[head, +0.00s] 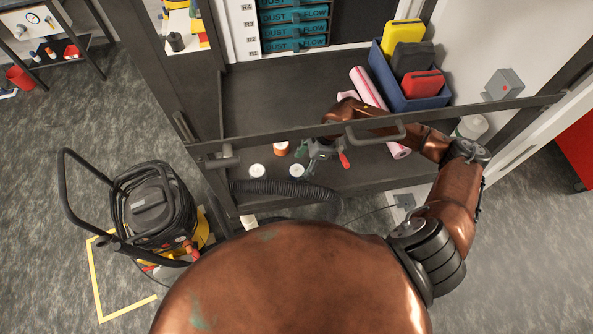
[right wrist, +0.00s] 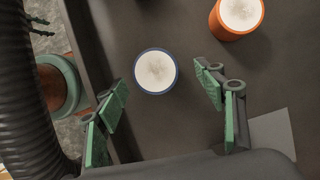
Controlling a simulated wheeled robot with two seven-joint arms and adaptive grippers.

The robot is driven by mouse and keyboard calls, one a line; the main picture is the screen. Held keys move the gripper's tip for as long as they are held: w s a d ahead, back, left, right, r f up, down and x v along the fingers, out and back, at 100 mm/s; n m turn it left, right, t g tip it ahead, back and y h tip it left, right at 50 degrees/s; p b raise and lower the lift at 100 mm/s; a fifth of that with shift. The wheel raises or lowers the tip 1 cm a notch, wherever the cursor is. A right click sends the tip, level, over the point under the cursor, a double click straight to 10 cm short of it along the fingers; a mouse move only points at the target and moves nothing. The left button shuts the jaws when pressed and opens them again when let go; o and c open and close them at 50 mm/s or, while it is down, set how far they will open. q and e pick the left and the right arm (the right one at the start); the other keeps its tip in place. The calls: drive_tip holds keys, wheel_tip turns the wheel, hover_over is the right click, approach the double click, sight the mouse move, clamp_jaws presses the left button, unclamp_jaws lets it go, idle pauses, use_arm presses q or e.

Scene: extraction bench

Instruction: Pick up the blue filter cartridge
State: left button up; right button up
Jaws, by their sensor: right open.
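The blue filter cartridge (head: 297,172) stands upright on the dark bench, near its front edge. In the right wrist view the cartridge (right wrist: 156,71) shows a round pale top with a blue rim. My right gripper (head: 318,153) is over the bench, just to the right of the cartridge. In the right wrist view its green-padded fingers (right wrist: 164,80) are spread wide and empty. The cartridge appears between and slightly beyond the fingertips, with no visible contact.
An orange cartridge (head: 281,149) stands close behind, and another white-topped one (head: 257,170) stands to the left. A black ribbed hose (head: 285,188) runs along the front edge. A raised bar with a handle (head: 375,133) crosses the bench. A blue bin (head: 408,98) stands back right.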

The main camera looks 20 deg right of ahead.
sight(298, 170)
drive_tip(key=shift+s+p+x, duration=0.1)
drive_tip(key=shift+p+x, duration=0.2)
drive_tip(key=shift+x, duration=0.65)
drive_tip(key=shift+s+p+x, duration=0.15)
drive_tip(key=shift+p+x, duration=0.15)
drive_tip(key=shift+x, duration=0.65)
drive_tip(key=shift+c, duration=0.4)
drive_tip(key=shift+a, duration=0.1)
drive_tip(key=c, duration=1.2)
